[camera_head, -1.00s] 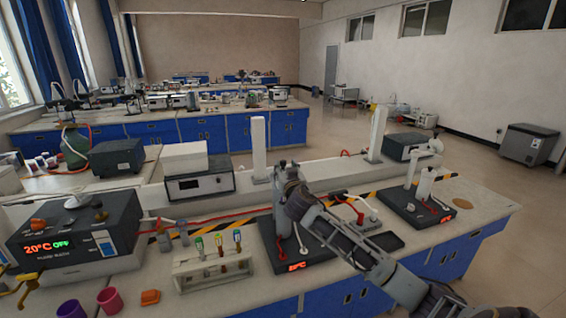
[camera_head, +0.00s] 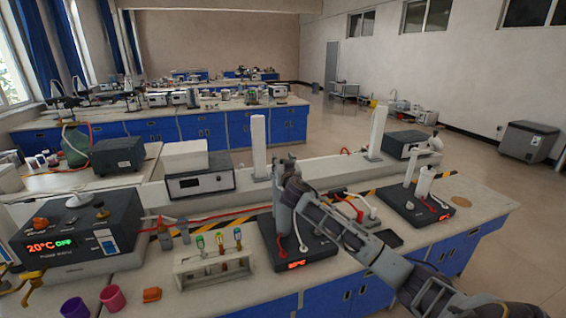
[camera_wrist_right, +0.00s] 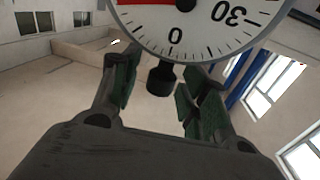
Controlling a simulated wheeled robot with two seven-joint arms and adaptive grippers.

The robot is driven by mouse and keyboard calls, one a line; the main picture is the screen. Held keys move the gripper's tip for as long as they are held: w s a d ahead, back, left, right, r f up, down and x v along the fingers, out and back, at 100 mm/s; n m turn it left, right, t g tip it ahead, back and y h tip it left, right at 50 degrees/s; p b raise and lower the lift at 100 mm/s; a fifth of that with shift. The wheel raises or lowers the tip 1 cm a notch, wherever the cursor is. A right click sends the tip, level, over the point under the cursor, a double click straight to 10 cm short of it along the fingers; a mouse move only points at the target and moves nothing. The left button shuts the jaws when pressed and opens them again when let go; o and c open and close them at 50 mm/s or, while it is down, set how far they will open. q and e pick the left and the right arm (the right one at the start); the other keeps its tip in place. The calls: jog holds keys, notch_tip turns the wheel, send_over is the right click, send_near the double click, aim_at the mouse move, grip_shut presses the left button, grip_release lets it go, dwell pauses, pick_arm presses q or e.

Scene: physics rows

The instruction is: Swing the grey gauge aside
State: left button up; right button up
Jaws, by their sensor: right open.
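The grey-rimmed gauge (camera_wrist_right: 195,32) fills the top of the right wrist view, its white dial facing the camera with a red band and the figures 0 and 30. A dark knob-like stem (camera_wrist_right: 160,79) sticks out below it. My right gripper (camera_wrist_right: 155,88) is open, with one green-padded finger on each side of the stem; I cannot tell whether either touches it. In the head view my right gripper (camera_head: 284,165) is above the black hotplate (camera_head: 318,251), and I cannot make out the gauge there. My left gripper is not in view.
A tube rack (camera_head: 213,265) stands left of the hotplate. A dark heating bath (camera_head: 75,236) stands at the left, with pink and purple cups (camera_head: 112,298) in front. A second black plate (camera_head: 418,207) stands at the right. A white post (camera_head: 259,146) rises behind my gripper.

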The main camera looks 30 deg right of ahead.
grip_shut()
jog(key=shift+a, duration=0.1)
dwell(0.5)
